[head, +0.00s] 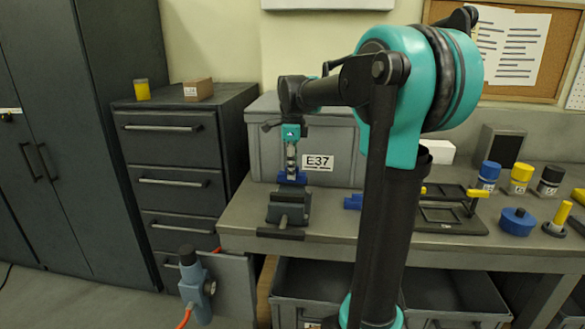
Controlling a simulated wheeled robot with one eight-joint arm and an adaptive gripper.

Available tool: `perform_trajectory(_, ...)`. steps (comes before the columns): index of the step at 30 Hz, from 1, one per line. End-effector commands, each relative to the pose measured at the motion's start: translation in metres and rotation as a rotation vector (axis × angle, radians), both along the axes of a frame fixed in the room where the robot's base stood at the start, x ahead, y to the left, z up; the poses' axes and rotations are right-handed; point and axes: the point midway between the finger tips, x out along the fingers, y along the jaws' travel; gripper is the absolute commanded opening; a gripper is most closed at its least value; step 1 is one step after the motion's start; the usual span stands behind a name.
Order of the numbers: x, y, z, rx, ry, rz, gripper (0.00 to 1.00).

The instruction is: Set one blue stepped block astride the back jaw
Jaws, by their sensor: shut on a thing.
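My gripper (292,171) points down and is shut on a blue stepped block (293,180). The block is at the back of a dark grey vise (288,210), right at the top of its back jaw. It looks level. I cannot tell from here whether it rests on the jaw or hangs just above it, and the jaw is mostly hidden behind the block and the front of the vise. Another blue block (353,202) lies on the bench to the right of the vise, partly hidden by my arm.
A grey crate (262,150) labelled E37 stands close behind the vise. A black tray frame (450,215) with yellow parts lies to the right on the bench (330,235). Small jars (488,174) stand farther right. A drawer cabinet (180,160) is at the left.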

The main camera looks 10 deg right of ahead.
Motion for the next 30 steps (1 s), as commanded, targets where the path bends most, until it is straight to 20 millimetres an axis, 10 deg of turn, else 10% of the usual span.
perform_trajectory(30,0.0,0.0,-0.0058,0.0,0.0,0.0,0.0)
